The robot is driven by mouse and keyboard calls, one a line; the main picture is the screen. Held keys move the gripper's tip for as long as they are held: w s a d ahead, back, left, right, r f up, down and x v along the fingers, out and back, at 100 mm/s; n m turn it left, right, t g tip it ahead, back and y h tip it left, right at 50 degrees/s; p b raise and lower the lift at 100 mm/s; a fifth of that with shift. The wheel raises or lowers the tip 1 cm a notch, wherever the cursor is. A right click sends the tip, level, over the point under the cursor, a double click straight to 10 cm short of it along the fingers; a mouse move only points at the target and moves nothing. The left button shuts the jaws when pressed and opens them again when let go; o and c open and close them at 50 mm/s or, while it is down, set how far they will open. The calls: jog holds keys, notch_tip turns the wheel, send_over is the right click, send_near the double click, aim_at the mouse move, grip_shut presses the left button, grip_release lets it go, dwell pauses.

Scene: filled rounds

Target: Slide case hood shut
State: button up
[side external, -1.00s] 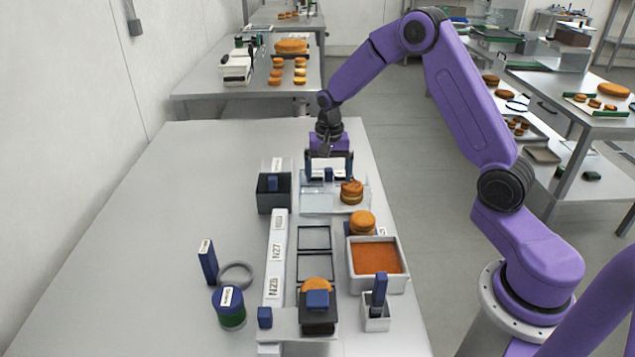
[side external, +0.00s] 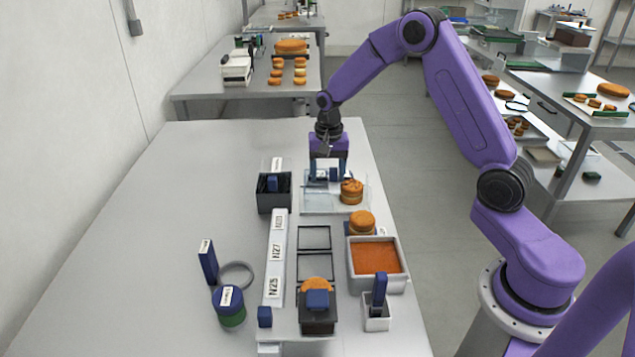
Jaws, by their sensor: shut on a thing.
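The clear case (side external: 318,204) stands at the far end of the table, with a filled round (side external: 351,192) showing at its right side. Its hood (side external: 309,187) is transparent and its edges are hard to make out. My gripper (side external: 328,175) reaches down from above at the rear of the case and is shut on the hood's blue handle. The fingers partly hide the handle, and how far the hood covers the case is unclear.
A dark bin (side external: 274,195) stands left of the case. Nearer are another filled round (side external: 361,223), a tray of orange filling (side external: 375,257), a black frame rack (side external: 314,268), a labelled white strip (side external: 275,255) and a green jar (side external: 230,307). The table's left side is clear.

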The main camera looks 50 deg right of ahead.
aim_at(361, 185)
jog(key=shift+s+d+f, duration=0.2)
jog(key=shift+s+d, duration=1.35)
jog(key=shift+s+d+f, duration=0.2)
jog(key=shift+s+d, duration=1.35)
jog(key=o, duration=0.9)
jog(key=shift+o, duration=0.2)
jog(key=shift+w+a+r, duration=0.1)
jog(key=shift+w+r, duration=0.05)
jog(key=shift+r, duration=1.25)
jog(key=shift+a+r, duration=0.1)
jog(key=shift+r, duration=2.1)
jog(key=shift+a, duration=0.1)
